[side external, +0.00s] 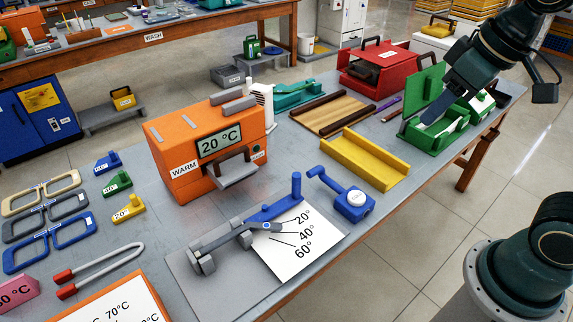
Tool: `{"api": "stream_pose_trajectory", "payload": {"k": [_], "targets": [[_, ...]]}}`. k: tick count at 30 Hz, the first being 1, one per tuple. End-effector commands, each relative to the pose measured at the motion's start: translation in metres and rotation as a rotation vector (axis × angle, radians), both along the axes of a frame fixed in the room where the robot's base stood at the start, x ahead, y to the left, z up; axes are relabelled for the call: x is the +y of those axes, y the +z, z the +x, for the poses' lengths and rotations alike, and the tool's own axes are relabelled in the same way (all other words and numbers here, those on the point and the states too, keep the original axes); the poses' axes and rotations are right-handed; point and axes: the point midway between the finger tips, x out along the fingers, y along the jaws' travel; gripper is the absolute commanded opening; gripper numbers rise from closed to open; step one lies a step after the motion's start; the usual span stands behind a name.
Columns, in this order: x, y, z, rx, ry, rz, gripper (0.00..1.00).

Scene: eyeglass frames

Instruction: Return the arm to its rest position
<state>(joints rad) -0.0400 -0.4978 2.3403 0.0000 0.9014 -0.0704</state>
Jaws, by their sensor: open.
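My gripper (437,108) is at the upper right, reaching down over the open green case (414,134) at the table's far right corner. It is open; the gap between its fingers is hard to make out at this angle. I cannot tell whether the fingers touch the case or its contents. White pieces show inside the case, partly hidden by my gripper. Three eyeglass frames lie at the left of the table: a beige one (22,203), a grey one (18,228) and a blue one (20,256).
The orange warmer (172,131) reads 20 °C. A blue bending jig (272,210), a blue gauge (355,200), a yellow channel (345,158), a wood-toned tray (330,116) and a red case (362,58) stand on the table. Floor right of the table is clear except for my base.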

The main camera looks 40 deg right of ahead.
Motion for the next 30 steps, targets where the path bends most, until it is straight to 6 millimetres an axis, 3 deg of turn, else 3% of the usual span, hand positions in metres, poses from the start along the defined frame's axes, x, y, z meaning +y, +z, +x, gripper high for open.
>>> {"api": "stream_pose_trajectory", "payload": {"k": [6, 12, 30], "targets": [[-0.007, -0.004, -0.037, -0.060, -0.065, 0.019, 0.43], [-0.009, -0.010, -0.055, -0.088, -0.098, 0.030, 0.43], [-0.010, -0.011, -0.058, -0.093, -0.104, 0.032, 0.43]]}}
